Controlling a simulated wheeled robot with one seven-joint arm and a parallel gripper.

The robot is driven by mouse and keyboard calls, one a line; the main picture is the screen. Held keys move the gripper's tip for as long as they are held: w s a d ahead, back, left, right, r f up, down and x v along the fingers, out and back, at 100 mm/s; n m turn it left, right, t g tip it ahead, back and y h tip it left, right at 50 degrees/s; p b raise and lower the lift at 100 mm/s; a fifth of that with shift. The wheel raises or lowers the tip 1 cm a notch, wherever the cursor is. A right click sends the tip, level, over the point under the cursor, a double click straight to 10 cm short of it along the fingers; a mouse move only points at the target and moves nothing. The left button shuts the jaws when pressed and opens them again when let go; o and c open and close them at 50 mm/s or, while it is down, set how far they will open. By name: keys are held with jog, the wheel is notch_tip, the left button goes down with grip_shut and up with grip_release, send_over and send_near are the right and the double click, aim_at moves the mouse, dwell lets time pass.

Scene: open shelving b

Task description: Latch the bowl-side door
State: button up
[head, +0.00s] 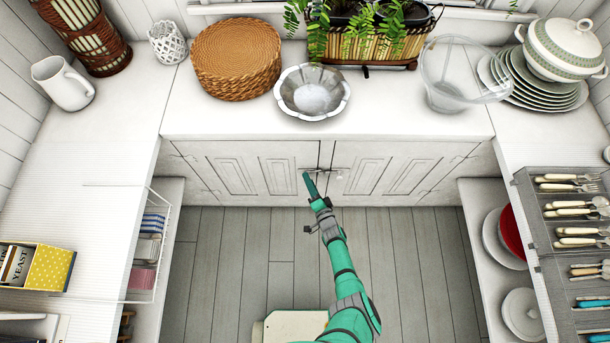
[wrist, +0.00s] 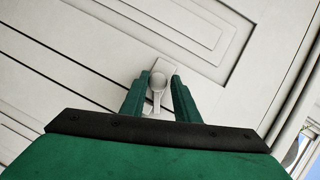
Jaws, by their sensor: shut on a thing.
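Two white panelled cabinet doors stand under the back counter, the left door (head: 235,170) and the right door (head: 385,172). They meet below the scalloped metal bowl (head: 312,92), and both look closed or nearly so; I cannot tell if either is flush. My gripper (head: 306,175) is at the left door's inner edge. In the wrist view, my gripper (wrist: 159,78) is shut on a small pale latch knob (wrist: 158,84), with one green finger on each side. The latch's position is too small to read in the head view, and the fingers partly hide it.
A second small metal fitting (head: 340,174) shows on the right door. A clear bowl (head: 445,95) and a woven basket (head: 237,55) stand on the counter. A wire rack (head: 150,245) at left and open shelves at right flank the clear plank floor (head: 235,255).

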jog(key=shift+a+r+m+t+y, duration=0.3)
jog(key=shift+a+m+t+y, duration=0.3)
jog(key=shift+m, duration=0.7)
jog(key=shift+w+d+r, duration=0.1)
jog(key=shift+d+r, duration=0.05)
jog(key=shift+o, duration=0.2)
jog(key=o, duration=1.1)
jog(key=shift+d, duration=0.1)
jog(key=shift+c, duration=0.2)
jog(key=shift+d, duration=0.1)
jog(key=shift+m, duration=0.3)
jog(key=shift+d, duration=0.1)
